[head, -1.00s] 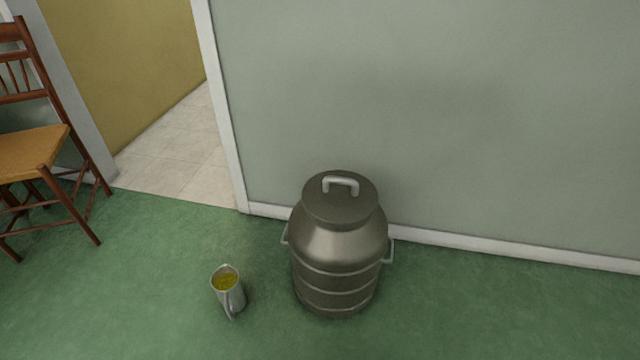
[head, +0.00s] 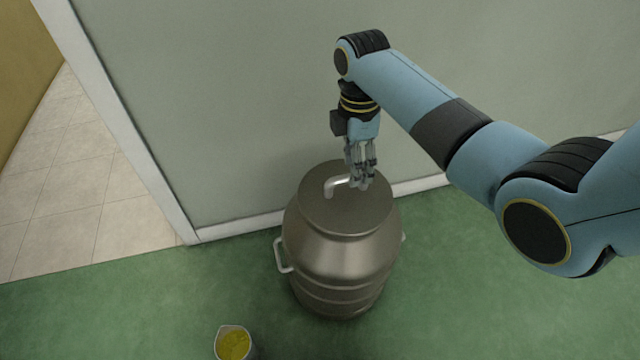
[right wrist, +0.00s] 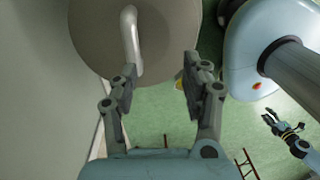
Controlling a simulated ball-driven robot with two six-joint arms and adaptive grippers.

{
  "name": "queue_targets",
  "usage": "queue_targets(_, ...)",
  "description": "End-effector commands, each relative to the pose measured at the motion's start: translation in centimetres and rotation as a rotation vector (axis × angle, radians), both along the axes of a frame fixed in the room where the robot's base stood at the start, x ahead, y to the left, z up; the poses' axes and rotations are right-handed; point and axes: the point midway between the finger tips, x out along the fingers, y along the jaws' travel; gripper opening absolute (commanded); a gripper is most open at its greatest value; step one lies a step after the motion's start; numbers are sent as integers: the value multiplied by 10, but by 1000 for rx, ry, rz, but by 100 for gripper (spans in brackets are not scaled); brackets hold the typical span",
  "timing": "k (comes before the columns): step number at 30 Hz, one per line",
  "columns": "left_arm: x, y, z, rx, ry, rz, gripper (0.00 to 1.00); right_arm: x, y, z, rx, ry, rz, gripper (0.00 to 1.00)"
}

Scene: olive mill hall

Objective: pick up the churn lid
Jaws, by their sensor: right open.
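The churn lid (head: 325,213) is a round, dull grey-brown disc with a pale bent-bar handle (head: 335,187), seated on top of the metal churn (head: 340,262). My right gripper (head: 361,184) points down over the lid, at the right end of the handle, hiding part of it. In the right wrist view the right gripper (right wrist: 163,88) is open with nothing between its fingers. The lid (right wrist: 175,35) fills the top there, and its handle (right wrist: 131,42) lies ahead of the left finger. My left gripper (right wrist: 275,124) shows small at the right, too small to judge.
A jug with yellow-green liquid (head: 233,343) stands on the green floor in front of the churn, to its left. The grey wall (head: 230,110) is close behind the churn. A doorway to a tiled floor (head: 80,190) opens at the left.

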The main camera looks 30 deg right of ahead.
Motion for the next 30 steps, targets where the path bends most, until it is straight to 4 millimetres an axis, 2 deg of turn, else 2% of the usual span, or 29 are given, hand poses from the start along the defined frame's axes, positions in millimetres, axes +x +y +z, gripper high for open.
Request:
queue_targets(3, -8, -6, -5, -7, 11, 3, 40, 29, -2, 18, -4, -54, -2, 48)
queue_targets(5, -13, -11, -8, -13, 18, 6, 40, 35, -2, 19, -3, -66, -2, 48)
queue_targets(11, -28, -22, -22, -25, 45, 12, 40, 37, -2, -14, -3, -67, -3, 48)
queue_targets(15, -18, -15, -26, -17, 36, 9, 40, 37, -2, -29, -2, -69, -3, 48)
queue_targets(20, -3, -5, -27, -5, 19, 2, 40, 36, -3, -38, -2, -70, -3, 48)
queue_targets(27, 1, 5, -42, 6, 29, -2, 40, 32, -8, -76, -3, -66, -3, 48)
queue_targets(30, 0, 5, -44, 6, 36, -2, 40, 32, -8, -85, -3, -69, -3, 48)
